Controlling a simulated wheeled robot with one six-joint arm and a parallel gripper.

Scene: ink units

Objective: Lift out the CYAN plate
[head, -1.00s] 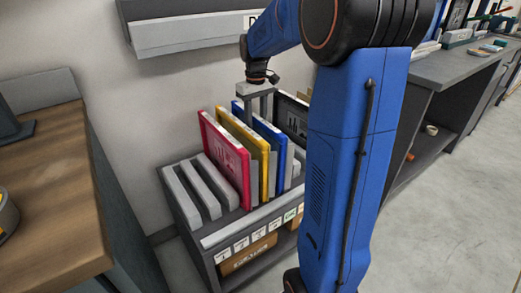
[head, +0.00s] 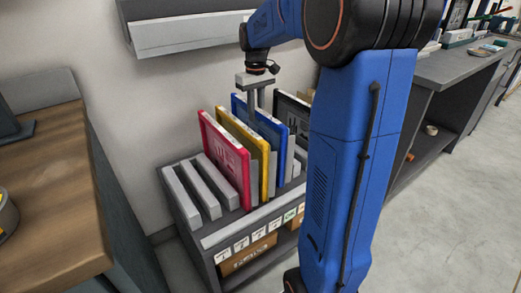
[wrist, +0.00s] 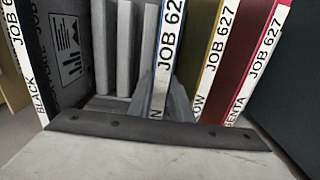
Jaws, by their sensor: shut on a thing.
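The cyan plate, which looks blue with a white edge label, (head: 273,130) stands upright in the grey slotted rack (head: 225,231), between the yellow and black plates. It also shows in the wrist view (wrist: 164,65), with "JOB 62" and a final "N" readable on its label. My gripper (head: 256,112) is above the rack, pointing down, shut on this plate's upper part. The plate stands a little higher than the yellow one. Its lower edge is hidden behind other plates and dividers, so I cannot tell whether it is clear of its slot.
A magenta plate (head: 226,160), a yellow plate (head: 240,135) and a black plate (head: 292,113) stand upright in the rack. Empty slots lie at its left. A wall-mounted grey ledge (head: 190,36) hangs behind. A wooden bench (head: 45,190) is at the left.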

